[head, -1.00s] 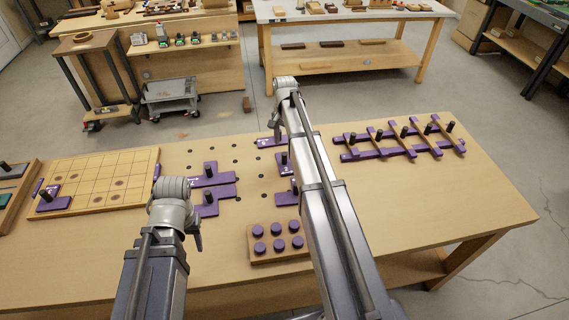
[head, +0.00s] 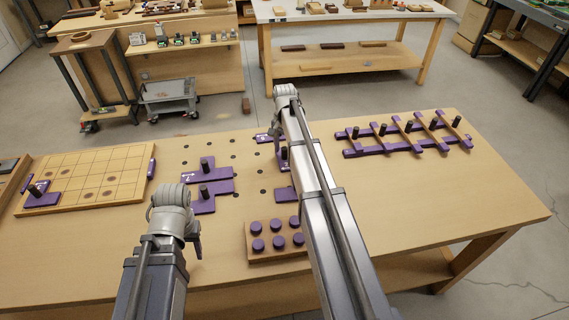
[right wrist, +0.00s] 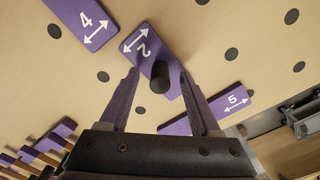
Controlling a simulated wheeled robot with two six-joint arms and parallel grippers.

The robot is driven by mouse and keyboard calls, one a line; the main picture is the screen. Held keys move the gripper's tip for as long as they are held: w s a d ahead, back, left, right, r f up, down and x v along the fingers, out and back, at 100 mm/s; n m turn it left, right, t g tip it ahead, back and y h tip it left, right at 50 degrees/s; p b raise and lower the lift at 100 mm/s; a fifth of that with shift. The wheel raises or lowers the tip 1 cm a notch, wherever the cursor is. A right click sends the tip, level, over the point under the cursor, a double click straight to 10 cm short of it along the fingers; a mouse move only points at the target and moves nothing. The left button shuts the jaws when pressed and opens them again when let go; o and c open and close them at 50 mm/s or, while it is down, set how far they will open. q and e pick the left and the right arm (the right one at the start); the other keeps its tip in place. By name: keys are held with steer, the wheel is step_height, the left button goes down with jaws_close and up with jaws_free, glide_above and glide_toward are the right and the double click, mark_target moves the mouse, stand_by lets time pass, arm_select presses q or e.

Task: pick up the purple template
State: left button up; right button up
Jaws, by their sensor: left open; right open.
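Several purple templates lie on the bench. In the right wrist view, a purple template marked 2 (right wrist: 139,47) with a black knob (right wrist: 159,80) lies between the spread fingers of my right gripper (right wrist: 165,88). The gripper is open, and I cannot tell whether it touches the knob. In the head view this template (head: 283,153) is partly hidden by my right arm. Templates marked 4 (right wrist: 85,20) and 5 (right wrist: 228,101) lie on either side. My left gripper (head: 197,244) is mostly hidden behind its wrist, at the left of the bench, apart from the purple templates (head: 207,202).
A wooden block with purple discs (head: 262,256) stands near the front edge, left of my right arm. A gridded board (head: 85,178) lies at the left. A purple rack with wooden bars and black pegs (head: 408,149) is at the right. The bench's right front (head: 430,210) is clear.

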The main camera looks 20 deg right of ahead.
steer(key=shift+f+b, duration=0.3)
steer(key=shift+f, duration=0.5)
steer(key=shift+r, duration=0.1)
jaws_close()
